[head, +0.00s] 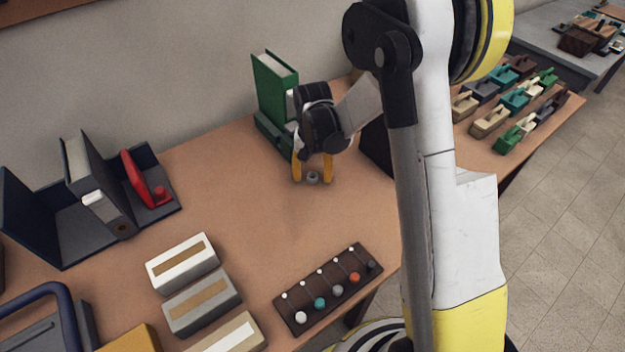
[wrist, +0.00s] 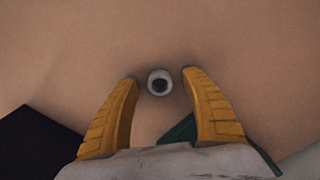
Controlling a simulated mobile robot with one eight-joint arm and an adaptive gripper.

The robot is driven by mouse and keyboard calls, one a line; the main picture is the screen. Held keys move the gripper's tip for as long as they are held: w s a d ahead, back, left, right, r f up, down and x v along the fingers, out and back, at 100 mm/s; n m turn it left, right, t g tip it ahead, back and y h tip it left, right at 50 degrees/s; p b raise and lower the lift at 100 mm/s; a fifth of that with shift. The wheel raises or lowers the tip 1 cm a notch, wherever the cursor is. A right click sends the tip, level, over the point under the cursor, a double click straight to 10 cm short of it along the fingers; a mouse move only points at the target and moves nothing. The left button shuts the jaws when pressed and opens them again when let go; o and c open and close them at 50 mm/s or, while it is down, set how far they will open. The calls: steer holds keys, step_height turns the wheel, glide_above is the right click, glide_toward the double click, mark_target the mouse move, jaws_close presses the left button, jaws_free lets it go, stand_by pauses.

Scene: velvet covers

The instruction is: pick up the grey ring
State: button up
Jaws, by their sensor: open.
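The grey ring (head: 312,178) is a small round piece lying on the wooden tabletop, just below my gripper in the head view. In the wrist view the grey ring (wrist: 159,82) shows from above with a dark centre, between and slightly beyond the two yellow fingertips. My gripper (head: 312,179) is open and points down, with one yellow finger on each side of the ring. The wrist view also shows my gripper (wrist: 160,76) apart from the ring on both sides. I cannot tell the exact height of the fingertips above the table.
A green binder (head: 274,90) stands close behind my gripper. A dark tray with coloured knobs (head: 329,289) lies in front. Several label boxes (head: 183,262) and a grey binder (head: 97,185) with a red item (head: 146,180) are at left. The tabletop left of the ring is clear.

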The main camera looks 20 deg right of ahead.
steer(key=shift+c, duration=0.2)
steer(key=c, duration=1)
steer(key=shift+o, duration=0.2)
